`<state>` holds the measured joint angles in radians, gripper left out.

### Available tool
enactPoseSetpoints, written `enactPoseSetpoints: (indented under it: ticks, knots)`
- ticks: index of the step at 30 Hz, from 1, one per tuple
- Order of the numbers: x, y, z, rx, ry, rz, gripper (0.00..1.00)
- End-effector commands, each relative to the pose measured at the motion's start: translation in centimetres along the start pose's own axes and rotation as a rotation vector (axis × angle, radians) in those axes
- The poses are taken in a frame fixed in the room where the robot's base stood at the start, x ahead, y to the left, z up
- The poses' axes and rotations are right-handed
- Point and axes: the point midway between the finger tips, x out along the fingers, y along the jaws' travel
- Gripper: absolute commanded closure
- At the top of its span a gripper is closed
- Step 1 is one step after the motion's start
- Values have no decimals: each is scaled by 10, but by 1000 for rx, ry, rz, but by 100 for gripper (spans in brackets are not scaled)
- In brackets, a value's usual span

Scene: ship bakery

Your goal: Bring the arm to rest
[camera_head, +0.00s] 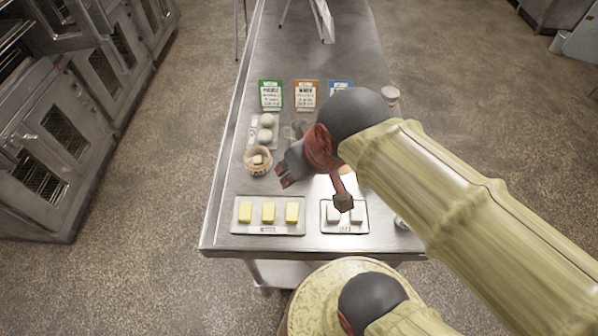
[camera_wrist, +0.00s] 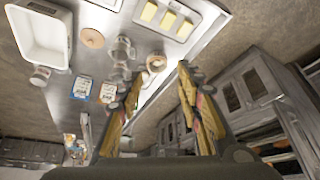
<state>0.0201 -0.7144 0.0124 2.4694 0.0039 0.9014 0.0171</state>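My gripper (camera_head: 283,177) hangs over the steel table (camera_head: 222,215), right of a small tan bowl (camera_head: 249,168) with a pale piece in it. In the wrist view, my gripper (camera_wrist: 160,72) has its two fingers spread apart with nothing held between them. My arm reaches in from the lower right of the head view and hides part of the table's right side.
A tray (camera_head: 268,230) with three yellow butter blocks lies at the near edge. A second tray (camera_head: 345,229) with pale blocks is beside it. White round items (camera_head: 267,121) and upright cards (camera_head: 306,94) stand farther back. A white bin (camera_wrist: 20,48) shows in the wrist view.

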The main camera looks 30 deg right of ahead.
Motion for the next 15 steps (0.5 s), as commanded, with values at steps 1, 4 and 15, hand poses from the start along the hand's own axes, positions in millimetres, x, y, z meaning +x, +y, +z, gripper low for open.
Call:
enactPoseSetpoints:
  ticks: [1,4,15]
  knots:
    - [-2,-2,5,-19,11,-4,64]
    - [-3,-4,10,-37,18,-6,64]
    - [-1,-4,12,-38,19,-6,64]
